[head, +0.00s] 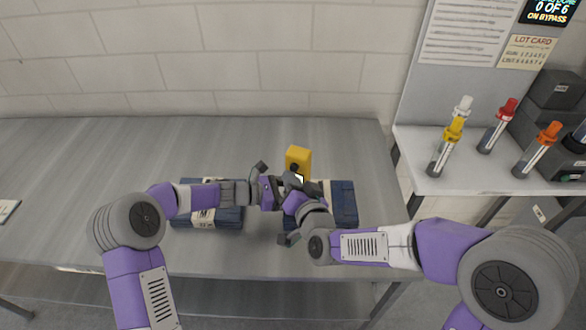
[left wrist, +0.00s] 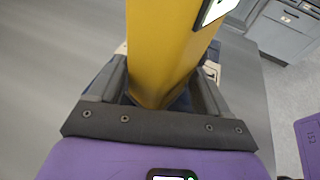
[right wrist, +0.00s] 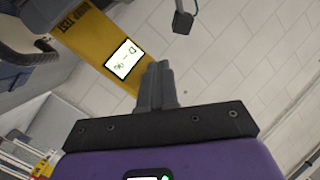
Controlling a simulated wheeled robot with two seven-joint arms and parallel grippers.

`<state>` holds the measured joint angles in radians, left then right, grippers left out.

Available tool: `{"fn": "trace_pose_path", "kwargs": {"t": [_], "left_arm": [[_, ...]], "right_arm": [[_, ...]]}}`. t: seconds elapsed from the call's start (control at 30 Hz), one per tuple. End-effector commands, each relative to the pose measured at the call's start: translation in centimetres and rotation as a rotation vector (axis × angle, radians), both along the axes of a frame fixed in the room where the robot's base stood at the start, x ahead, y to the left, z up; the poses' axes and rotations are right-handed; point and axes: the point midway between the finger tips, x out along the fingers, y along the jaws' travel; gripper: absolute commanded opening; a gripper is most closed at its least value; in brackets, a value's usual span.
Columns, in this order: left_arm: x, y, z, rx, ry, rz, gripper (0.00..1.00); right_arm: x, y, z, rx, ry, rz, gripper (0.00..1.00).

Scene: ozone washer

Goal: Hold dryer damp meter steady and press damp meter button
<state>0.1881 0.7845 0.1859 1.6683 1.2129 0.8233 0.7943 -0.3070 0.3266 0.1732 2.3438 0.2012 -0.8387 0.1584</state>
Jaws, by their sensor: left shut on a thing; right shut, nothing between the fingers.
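The yellow damp meter (head: 298,156) stands up above the bench, with its lower part hidden by my grippers in the head view. My left gripper (left wrist: 160,85) is shut on the meter's yellow body (left wrist: 165,45), one finger on each side. A corner of its pale screen shows in the left wrist view (left wrist: 216,9). In the right wrist view the meter (right wrist: 82,40) shows dark lettering and a lit screen (right wrist: 124,60). My right gripper (right wrist: 160,75) is shut and empty, its fingertips beside the screen in that picture. I cannot make out the button or tell whether the fingertips touch the meter.
Dark blue bundles (head: 208,218) (head: 343,204) lie on the grey bench (head: 90,165) on both sides of the grippers. A side shelf (head: 408,162) at right holds several capped tubes and dark boxes. The back and left of the bench are mostly clear.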

Motion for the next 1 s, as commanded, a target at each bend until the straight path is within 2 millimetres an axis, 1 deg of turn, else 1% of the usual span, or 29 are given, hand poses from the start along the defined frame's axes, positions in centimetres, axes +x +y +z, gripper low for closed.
{"fn": "trace_pose_path", "kwargs": {"t": [1.0], "left_arm": [[0.0,0.01,-0.02,0.0,0.0,0.0,0.61]], "right_arm": [[0.99,-0.41,-0.01,0.0,0.0,-0.001,0.0]]}}
